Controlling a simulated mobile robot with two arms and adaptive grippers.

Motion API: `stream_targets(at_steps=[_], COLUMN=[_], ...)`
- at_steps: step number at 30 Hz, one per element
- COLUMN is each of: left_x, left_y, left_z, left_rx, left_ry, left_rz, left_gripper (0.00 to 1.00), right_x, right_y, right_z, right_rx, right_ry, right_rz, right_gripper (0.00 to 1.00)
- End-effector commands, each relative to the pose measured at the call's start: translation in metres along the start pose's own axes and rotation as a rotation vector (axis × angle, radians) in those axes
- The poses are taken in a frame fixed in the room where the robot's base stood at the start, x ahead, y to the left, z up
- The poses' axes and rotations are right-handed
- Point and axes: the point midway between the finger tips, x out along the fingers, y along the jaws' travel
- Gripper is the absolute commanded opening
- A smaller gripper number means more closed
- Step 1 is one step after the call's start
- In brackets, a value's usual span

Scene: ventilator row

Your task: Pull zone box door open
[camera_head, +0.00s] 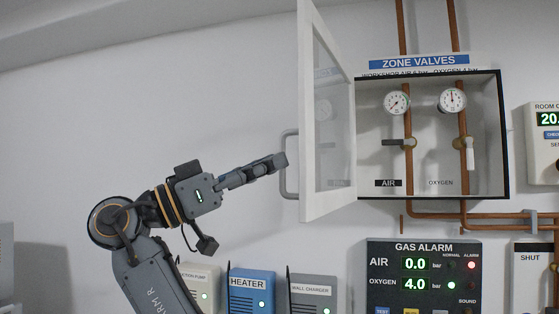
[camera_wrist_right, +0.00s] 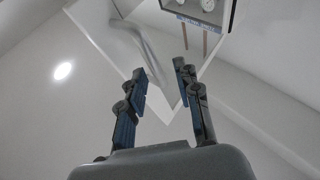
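The zone box door (camera_head: 309,120) is a white frame with a clear pane. It stands swung wide open on the left of the zone valve box (camera_head: 504,135), so the inside shows. Its grey bar handle (camera_head: 285,185) is on the door's outer left face. My right gripper (camera_head: 281,160) has its fingertips right at the handle; contact cannot be told. In the wrist view its two fingers (camera_wrist_right: 161,74) are apart, with the handle (camera_wrist_right: 146,48) beyond them, nearer the left finger, and the door (camera_wrist_right: 95,35) behind. My left gripper is out of view.
Inside the box are two gauges (camera_head: 397,102) and two valve levers, AIR horizontal and OXYGEN hanging down. Copper pipes (camera_head: 440,207) run below. A gas alarm panel (camera_head: 423,280) and several chargers or heaters (camera_head: 252,290) are below.

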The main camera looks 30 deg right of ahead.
Motion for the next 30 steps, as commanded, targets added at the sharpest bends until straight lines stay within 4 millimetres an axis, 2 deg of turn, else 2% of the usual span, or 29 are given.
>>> stream_targets(at_steps=[1, 6, 12, 18, 30], left_x=[0.0, 0.0, 0.0, 0.0, 0.0], left_y=[0.0, 0.001, 0.001, 0.001, 0.001], left_z=[0.001, 0.001, 0.001, 0.001, 0.0], left_rx=[0.0, 0.0, 0.0, 0.0, 0.001], left_ry=[-0.001, -0.001, -0.001, -0.001, -0.001], left_rz=[0.0, 0.001, 0.001, 0.001, 0.001], left_gripper=[0.4, 0.4, 0.4, 0.4, 0.4], right_x=[-0.013, -0.051, -0.082, -0.092, -0.092], right_y=[0.0, 0.0, 0.0, 0.001, 0.0], right_z=[-0.001, -0.001, -0.001, -0.001, -0.001], right_rx=[-0.002, -0.001, -0.001, 0.001, 0.0], right_ry=[0.004, 0.004, 0.003, 0.003, 0.002], right_rz=[-0.003, -0.003, -0.002, -0.001, -0.001], right_gripper=[0.33, 0.33, 0.33, 0.33, 0.33])
